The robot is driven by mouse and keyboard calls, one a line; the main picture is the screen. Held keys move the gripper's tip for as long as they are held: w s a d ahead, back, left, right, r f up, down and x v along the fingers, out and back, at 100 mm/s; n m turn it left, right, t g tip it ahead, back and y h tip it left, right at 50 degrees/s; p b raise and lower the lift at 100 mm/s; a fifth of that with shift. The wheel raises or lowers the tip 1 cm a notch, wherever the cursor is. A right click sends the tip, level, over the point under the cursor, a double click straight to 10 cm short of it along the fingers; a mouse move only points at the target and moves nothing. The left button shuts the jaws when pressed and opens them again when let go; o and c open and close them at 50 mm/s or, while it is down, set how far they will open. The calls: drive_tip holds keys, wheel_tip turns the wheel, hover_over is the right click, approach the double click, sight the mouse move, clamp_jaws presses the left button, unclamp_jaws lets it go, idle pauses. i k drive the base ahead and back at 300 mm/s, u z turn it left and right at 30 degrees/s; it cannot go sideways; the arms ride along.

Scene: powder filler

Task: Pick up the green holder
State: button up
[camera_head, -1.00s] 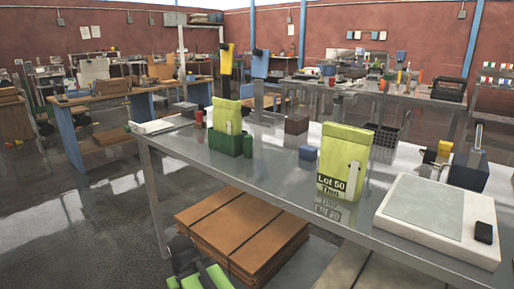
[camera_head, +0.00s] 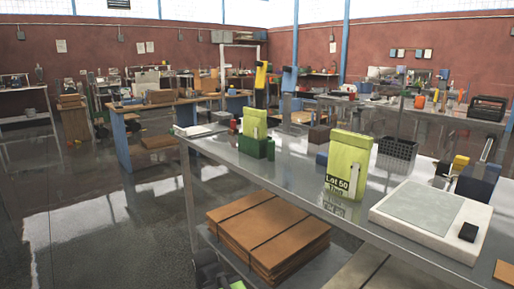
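A dark green holder (camera_head: 248,148) stands on the far left part of the metal table (camera_head: 290,172). A lime-green packet (camera_head: 256,123) stands upright in it and sticks out above its rim. A small green cylinder (camera_head: 271,150) is close to the holder's right side. My gripper cannot be made out. Only some dark and green parts, maybe of my arm, show at the bottom edge, well below and in front of the holder.
A larger lime packet (camera_head: 347,165) marked "Lot 50" stands mid-table. A white scale (camera_head: 425,240) is at the near right. Brown boards (camera_head: 268,230) lie on the lower shelf. Floor at the left is clear.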

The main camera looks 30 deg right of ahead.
sight(265, 149)
drive_tip(key=i, duration=0.9)
drive_tip(key=z, duration=0.05)
